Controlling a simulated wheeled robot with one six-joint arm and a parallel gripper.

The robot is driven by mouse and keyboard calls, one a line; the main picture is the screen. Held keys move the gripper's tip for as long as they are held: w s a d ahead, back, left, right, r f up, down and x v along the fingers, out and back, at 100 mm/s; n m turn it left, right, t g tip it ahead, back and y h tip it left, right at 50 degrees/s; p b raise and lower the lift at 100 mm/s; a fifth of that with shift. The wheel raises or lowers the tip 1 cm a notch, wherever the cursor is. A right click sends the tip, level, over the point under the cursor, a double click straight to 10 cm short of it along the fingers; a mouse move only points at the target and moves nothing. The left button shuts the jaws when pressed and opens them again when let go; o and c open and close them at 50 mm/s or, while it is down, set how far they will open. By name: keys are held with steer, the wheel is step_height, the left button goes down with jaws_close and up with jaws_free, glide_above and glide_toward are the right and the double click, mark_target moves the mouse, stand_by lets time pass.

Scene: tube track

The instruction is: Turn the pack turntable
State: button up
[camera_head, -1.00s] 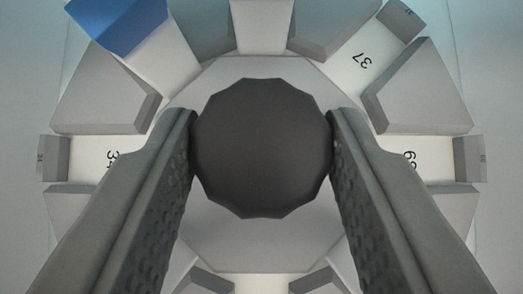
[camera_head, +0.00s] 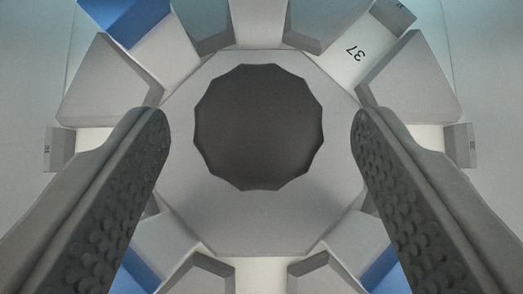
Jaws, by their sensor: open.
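The pack turntable (camera_head: 270,225) is a pale grey octagonal hub with slots around it, seen from above. A dark faceted knob (camera_head: 259,127) stands at its centre. My gripper (camera_head: 262,125) is open, with one dark, bumpy finger on each side of the knob. Both fingers are clear of the knob, with a gap on each side. The fingers hide parts of the slots at left and right.
Grey wedge blocks (camera_head: 108,82) separate the slots around the hub. One slot at upper right shows the number 37 (camera_head: 355,53). A blue piece (camera_head: 130,18) lies at upper left; more blue shows at lower left and lower right, partly hidden by the fingers.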

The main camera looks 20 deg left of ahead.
steer(key=v, duration=1.6)
steer(key=shift+r, duration=0.2)
steer(key=shift+s+a, duration=0.1)
steer(key=s+a+r+m+t+h, duration=0.15)
steer(key=s+a, duration=0.25)
steer(key=a, duration=0.6)
steer(key=s+a+r+m+t+h, duration=0.15)
steer(key=s+a, duration=0.25)
steer(key=a, duration=0.6)
steer(key=s+a+r+t+h, duration=0.15)
steer(key=s+a, duration=0.25)
steer(key=a, duration=0.6)
steer(key=s+a+r+t+y, duration=0.1)
steer(key=s+a+t, duration=0.3)
steer(key=s+a, duration=0.4)
steer(key=s, duration=0.2)
steer(key=shift+s+a+r+m, duration=0.2)
steer(key=shift+s+a+m, duration=0.15)
steer(key=shift+a+m, duration=0.05)
